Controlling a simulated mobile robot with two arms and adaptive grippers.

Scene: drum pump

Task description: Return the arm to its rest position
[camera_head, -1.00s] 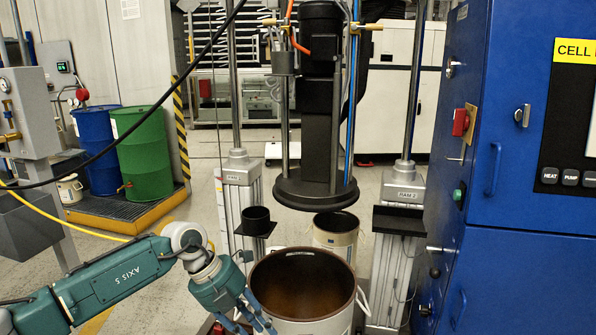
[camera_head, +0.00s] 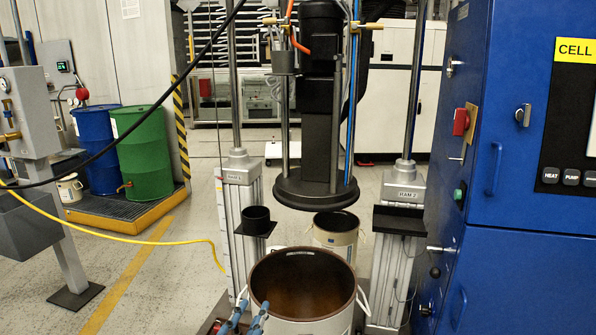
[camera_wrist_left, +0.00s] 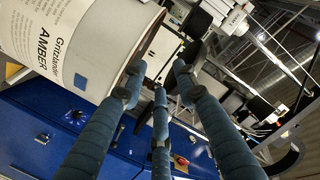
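My left gripper (camera_head: 250,313) shows only as blue fingertips at the bottom edge of the head view, in front of the near left side of the open drum (camera_head: 335,322). The left arm behind it is out of frame. In the left wrist view the fingers (camera_wrist_left: 158,80) are spread apart with nothing between them. The white drum, labelled AMBER (camera_wrist_left: 80,35), lies beyond them at the upper left of that view. I cannot tell whether a finger touches it. My right gripper is not in view.
The round black follower plate (camera_head: 316,195) hangs above and behind the drum. Ram posts stand on both sides. A blue cabinet (camera_head: 530,270) fills the right. A smaller pail (camera_head: 336,240) stands behind the drum. A yellow hose (camera_head: 150,240) crosses open floor at left.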

